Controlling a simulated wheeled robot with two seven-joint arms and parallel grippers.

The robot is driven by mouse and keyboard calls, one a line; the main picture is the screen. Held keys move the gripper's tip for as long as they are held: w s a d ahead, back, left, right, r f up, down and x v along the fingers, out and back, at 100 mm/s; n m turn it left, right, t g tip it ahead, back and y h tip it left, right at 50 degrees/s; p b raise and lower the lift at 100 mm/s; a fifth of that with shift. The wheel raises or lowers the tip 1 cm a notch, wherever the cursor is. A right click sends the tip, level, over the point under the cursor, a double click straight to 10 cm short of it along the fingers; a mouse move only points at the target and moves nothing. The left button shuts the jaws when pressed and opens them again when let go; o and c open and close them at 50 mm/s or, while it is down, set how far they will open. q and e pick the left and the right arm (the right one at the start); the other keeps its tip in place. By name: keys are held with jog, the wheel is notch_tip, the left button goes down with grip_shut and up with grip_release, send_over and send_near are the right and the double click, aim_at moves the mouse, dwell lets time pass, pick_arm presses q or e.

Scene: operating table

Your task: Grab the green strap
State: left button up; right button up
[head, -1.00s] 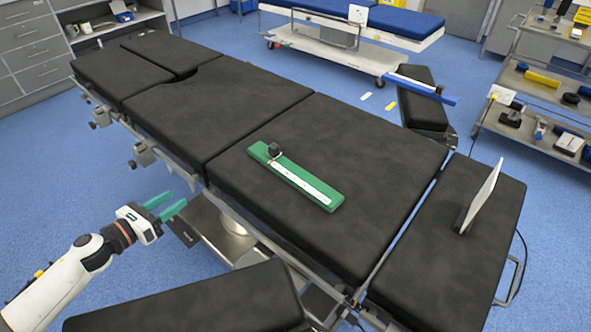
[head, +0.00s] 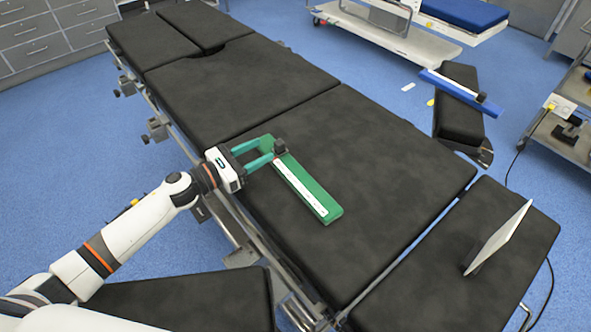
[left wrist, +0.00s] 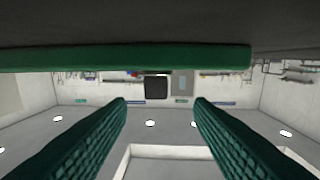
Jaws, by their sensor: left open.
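The green strap (head: 310,184) lies flat on the black operating table, with a long white label along it and a small black block (head: 281,146) at its far end. My left gripper (head: 266,150) is open with its two teal fingers at that far end, close to the block. I cannot tell whether they touch the strap. In the left wrist view the strap (left wrist: 130,57) runs across the top, and the black block (left wrist: 157,88) shows centred in the gap between the spread fingers (left wrist: 160,106). My right gripper is not in view.
The black padded table (head: 390,170) fills the middle, with metal rails and clamps along its left side. A white panel (head: 498,237) stands on its near right section. A trolley (head: 570,120) stands at the right.

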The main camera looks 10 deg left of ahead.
aim_at(275, 144)
pick_arm(q)
jog(key=shift+x, duration=1.05)
jog(key=p+x, duration=0.1)
jog(key=x, duration=0.4)
jog(key=shift+s+d, duration=0.1)
jog(key=shift+d, duration=0.15)
jog(key=shift+r, duration=0.1)
grip_shut()
